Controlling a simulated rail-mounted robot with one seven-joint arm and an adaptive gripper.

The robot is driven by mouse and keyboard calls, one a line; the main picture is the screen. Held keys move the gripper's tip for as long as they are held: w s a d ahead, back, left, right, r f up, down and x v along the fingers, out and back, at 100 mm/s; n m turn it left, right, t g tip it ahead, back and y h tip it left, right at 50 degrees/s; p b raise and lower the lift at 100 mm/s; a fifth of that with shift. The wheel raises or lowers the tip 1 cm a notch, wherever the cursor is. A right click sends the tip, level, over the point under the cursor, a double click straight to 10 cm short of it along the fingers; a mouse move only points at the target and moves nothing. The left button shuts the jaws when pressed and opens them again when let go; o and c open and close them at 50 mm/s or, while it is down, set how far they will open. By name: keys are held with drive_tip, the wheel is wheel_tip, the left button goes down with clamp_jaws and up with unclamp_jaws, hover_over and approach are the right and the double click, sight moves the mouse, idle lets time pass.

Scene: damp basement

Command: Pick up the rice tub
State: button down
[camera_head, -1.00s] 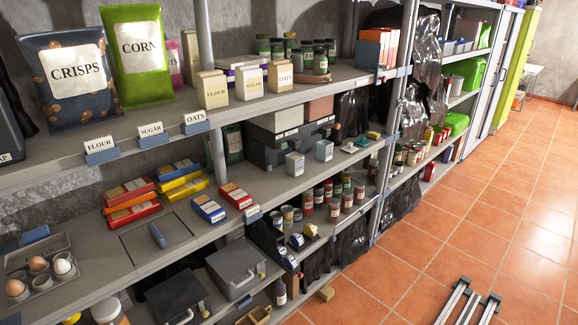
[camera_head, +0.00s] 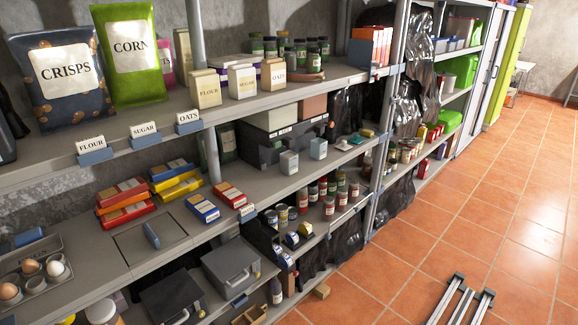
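I cannot make out any tub with a readable rice label. A pale round-lidded tub (camera_head: 101,308) stands on the low shelf at the bottom left, partly cut off by the picture edge. Its label is not visible. A yellowish lid (camera_head: 67,319) shows just left of it, mostly cut off. My gripper is not in view, so I cannot see what it holds.
Flour (camera_head: 205,88), sugar (camera_head: 242,82) and oats (camera_head: 273,73) packets stand on the upper shelf (camera_head: 165,128). Crisps (camera_head: 66,72) and corn (camera_head: 131,50) bags stand left. An egg tray (camera_head: 32,278) sits lower left. The tiled floor (camera_head: 425,235) at right is mostly open.

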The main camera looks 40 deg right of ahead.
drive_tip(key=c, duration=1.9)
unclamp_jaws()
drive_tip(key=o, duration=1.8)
